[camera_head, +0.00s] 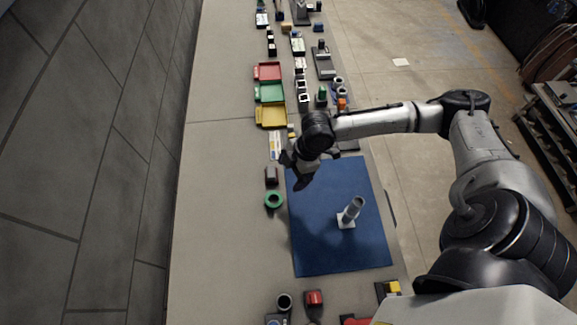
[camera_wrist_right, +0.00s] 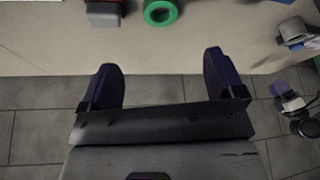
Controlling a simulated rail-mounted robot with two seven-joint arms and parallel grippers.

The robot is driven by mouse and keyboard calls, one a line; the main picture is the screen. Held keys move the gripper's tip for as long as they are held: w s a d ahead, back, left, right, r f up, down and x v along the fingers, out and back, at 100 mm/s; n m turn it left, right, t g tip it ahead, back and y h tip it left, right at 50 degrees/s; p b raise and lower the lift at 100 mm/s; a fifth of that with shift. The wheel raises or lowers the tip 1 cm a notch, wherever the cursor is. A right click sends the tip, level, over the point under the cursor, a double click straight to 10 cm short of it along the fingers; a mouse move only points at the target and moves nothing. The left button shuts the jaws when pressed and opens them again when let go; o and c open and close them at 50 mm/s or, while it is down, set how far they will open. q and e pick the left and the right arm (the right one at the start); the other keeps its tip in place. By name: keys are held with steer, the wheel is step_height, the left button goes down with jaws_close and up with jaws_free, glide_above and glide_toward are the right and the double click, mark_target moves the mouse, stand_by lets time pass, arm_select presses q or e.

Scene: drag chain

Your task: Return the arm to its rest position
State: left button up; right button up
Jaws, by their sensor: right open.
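My right arm comes in from the right of the head view and reaches over the far edge of the blue mat (camera_head: 330,250). Its gripper (camera_head: 293,171) hangs above the table beside the mat's upper left corner. In the right wrist view the two dark fingers (camera_wrist_right: 161,82) stand wide apart with nothing between them. My left gripper does not show in either view.
A grey cylinder on a white base (camera_head: 346,222) stands on the mat. A green ring (camera_head: 273,200) and a dark block (camera_head: 271,176) lie left of it. Red, green and yellow trays (camera_head: 261,115) and several small parts line the table (camera_head: 215,220) further up.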

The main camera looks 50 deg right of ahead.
stand_by(0.4)
steer(key=w+d+r+m+t+h, duration=0.1)
steer(key=w+d+r+t+h, duration=0.1)
steer(key=d+h, duration=0.3)
steer(key=w+a+r+m+t+h, duration=0.1)
steer(key=w+a+r+m+t, duration=0.1)
steer(key=w+a+r+t, duration=0.3)
steer(key=s+a+f+m+g+y, duration=0.1)
steer(key=s+a+f+m+g, duration=0.35)
steer(key=s, duration=0.75)
steer(key=s+a+f+m+g+y, duration=0.1)
steer(key=s+a+f+m, duration=0.2)
steer(key=s+a+f, duration=0.65)
steer(key=s+d+r+p, duration=0.1)
steer(key=d+r+p, duration=0.1)
steer(key=r+p, duration=0.8)
steer(key=s+d+r+p, duration=0.1)
steer(key=d+r+p, duration=0.1)
steer(key=r+p, duration=0.8)
step_height(320, 180, up, 2)
steer(key=shift+r, duration=0.1)
